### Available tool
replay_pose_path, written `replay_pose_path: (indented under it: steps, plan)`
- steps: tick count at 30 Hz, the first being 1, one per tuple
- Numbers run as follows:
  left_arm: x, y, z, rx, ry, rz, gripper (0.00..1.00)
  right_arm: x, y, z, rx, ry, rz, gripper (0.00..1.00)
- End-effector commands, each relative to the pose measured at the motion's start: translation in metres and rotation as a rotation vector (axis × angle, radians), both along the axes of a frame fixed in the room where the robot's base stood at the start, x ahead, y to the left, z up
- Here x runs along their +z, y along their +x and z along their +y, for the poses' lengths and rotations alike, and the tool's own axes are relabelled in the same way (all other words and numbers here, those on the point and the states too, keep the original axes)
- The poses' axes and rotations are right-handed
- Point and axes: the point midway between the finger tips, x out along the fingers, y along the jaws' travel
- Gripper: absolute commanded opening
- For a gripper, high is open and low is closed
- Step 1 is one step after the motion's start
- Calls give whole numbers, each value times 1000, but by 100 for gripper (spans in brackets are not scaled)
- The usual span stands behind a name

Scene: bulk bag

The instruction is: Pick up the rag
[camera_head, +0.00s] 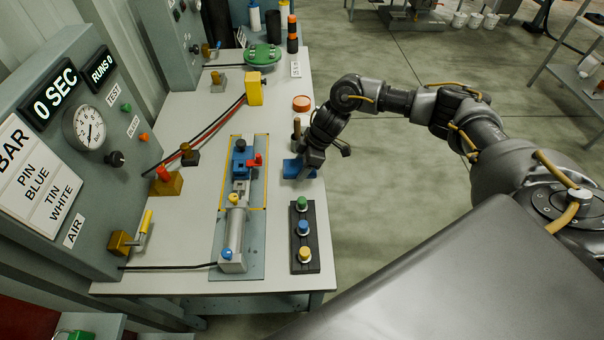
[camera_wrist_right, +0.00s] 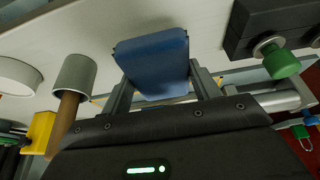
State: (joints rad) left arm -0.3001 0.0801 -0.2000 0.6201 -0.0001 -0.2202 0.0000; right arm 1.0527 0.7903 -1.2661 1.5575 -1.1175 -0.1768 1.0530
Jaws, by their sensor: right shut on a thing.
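The blue rag (camera_head: 292,169) is at the right edge of the grey workbench in the head view. It fills the space between the fingers in the right wrist view (camera_wrist_right: 155,62). My right gripper (camera_head: 307,169) reaches in from the right, pointing down over the bench edge, and is shut on the rag; it also shows in the right wrist view (camera_wrist_right: 160,88). I cannot tell whether the rag touches the bench top. My left gripper is not in view.
A black block with coloured knobs (camera_head: 304,237) lies in front of the rag. A clamped cylinder fixture (camera_head: 234,225) is to its left. An orange-topped jar (camera_head: 302,103) stands behind. A gauge panel (camera_head: 70,140) borders the bench's left. Open floor lies to the right.

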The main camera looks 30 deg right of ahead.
Motion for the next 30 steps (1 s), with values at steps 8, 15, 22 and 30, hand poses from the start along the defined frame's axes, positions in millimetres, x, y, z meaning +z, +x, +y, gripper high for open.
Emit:
replay_pose_path:
  steps: [8,15,22,30]
  plan:
    - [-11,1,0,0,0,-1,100,55,-53,19,10,-2,0,35]
    - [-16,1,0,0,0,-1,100,77,-99,36,8,-2,2,35]
    - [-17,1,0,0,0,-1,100,89,-123,45,6,-1,2,35]
    - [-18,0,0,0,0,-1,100,92,-130,47,2,-3,4,35]
